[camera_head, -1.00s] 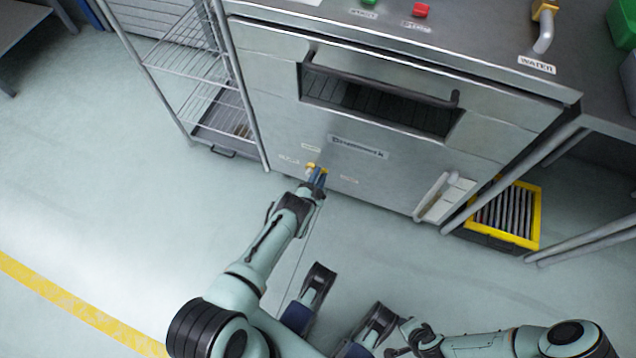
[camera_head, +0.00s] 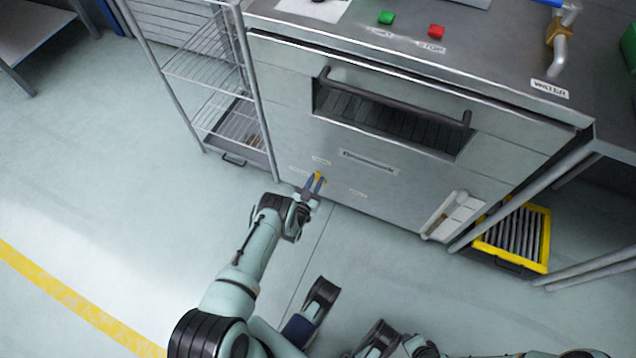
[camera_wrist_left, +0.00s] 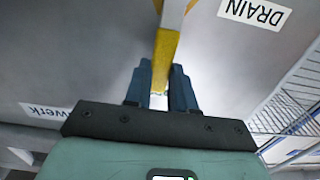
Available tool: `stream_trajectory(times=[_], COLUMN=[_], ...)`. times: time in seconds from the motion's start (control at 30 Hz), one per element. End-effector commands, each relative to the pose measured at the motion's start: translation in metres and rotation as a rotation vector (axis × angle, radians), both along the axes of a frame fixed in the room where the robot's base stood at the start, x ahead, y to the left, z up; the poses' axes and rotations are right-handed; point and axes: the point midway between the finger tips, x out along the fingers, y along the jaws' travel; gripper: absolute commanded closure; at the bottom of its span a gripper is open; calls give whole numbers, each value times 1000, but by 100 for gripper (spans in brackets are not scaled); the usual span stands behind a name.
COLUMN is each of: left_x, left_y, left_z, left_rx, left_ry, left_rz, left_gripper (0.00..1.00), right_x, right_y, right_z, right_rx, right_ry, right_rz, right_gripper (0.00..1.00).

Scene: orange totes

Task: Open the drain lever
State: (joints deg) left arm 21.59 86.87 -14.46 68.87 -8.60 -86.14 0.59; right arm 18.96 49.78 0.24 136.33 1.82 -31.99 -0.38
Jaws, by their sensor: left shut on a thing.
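The yellow drain lever (camera_head: 319,176) sits low on the front of the steel machine (camera_head: 400,185), between small labels. In the left wrist view the lever (camera_wrist_left: 166,52) runs down between the two blue fingers, and a DRAIN label (camera_wrist_left: 254,12) is beside it. My left gripper (camera_head: 313,187) is shut on the lever; it also shows in the left wrist view (camera_wrist_left: 160,85). The lever's lower end is partly hidden between the fingers. Of my right arm only a part shows at the bottom edge; its gripper cannot be made out.
A wire rack (camera_head: 225,95) stands left of the machine. The machine has a dark handle bar (camera_head: 395,97) above the lever. A yellow crate (camera_head: 512,236) is on the floor at the right.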

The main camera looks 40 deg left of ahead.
Motion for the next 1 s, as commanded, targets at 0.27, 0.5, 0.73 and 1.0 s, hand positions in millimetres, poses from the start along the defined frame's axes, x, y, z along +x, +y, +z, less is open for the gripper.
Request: stream_trajectory(times=[0.27,0.5,0.73,1.0], left_x=[-2,-2,-2,-3], left_y=[2,3,2,2], left_z=[-1,-2,-1,-1], left_rx=[-35,-37,-35,-33], left_ry=[-5,-5,-5,-6], left_rz=[1,1,1,1], left_gripper=[100,100,50,50], right_x=[-1,-1,-1,0], right_y=[0,0,0,0], right_z=[-1,-1,-1,1], right_rx=[0,0,1,0], right_ry=[4,4,3,-1], right_rz=[0,0,0,0], right_gripper=[57,57,57,57])
